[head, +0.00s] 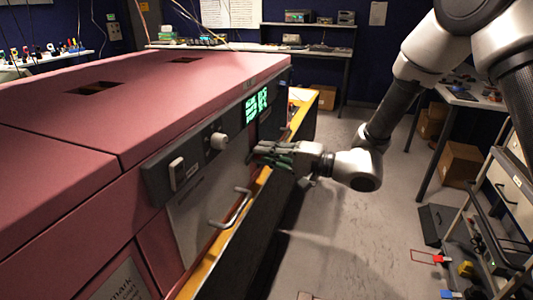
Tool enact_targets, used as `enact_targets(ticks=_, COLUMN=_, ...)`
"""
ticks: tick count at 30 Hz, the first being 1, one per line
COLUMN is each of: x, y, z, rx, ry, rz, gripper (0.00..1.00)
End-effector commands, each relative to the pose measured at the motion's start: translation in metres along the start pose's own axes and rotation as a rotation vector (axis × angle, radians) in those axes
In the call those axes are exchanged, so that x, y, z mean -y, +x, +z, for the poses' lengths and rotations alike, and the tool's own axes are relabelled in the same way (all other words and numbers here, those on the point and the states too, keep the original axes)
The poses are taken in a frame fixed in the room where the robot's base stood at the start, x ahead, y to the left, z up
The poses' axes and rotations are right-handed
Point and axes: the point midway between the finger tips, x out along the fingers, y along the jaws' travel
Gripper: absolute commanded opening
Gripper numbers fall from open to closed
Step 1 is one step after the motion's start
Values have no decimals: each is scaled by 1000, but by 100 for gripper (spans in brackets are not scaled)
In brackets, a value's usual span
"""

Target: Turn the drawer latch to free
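A pink foam enclosure (160,95) fills the left side of the head view. Its front has a dark control strip with a pale upright rectangular lever or switch (177,173) and a round white knob (218,140). Below the strip is a grey drawer front (195,218) with a bar handle (230,210). I cannot tell for certain which part is the drawer latch. My gripper (256,153) reaches in from the right, its fingers close to the enclosure's front, right of the knob and below the green display. Whether the fingers touch anything, or are open, is unclear.
A green lit display (257,105) is on the enclosure's front. A yellow ledge (208,262) with a dark side runs along its base. The grey floor (350,240) right of it is mostly clear. A trolley (490,225) and cardboard boxes (460,163) stand at the right.

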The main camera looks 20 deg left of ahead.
Motion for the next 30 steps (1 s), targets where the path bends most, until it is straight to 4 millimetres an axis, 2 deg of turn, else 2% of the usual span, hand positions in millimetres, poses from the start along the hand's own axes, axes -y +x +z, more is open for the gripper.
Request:
enact_targets(ticks=17, x=0, y=0, z=0, rx=0, ry=58, rz=1, gripper=0)
enact_targets(ticks=30, x=0, y=1, z=0, rx=0, ry=402, rz=1, gripper=0)
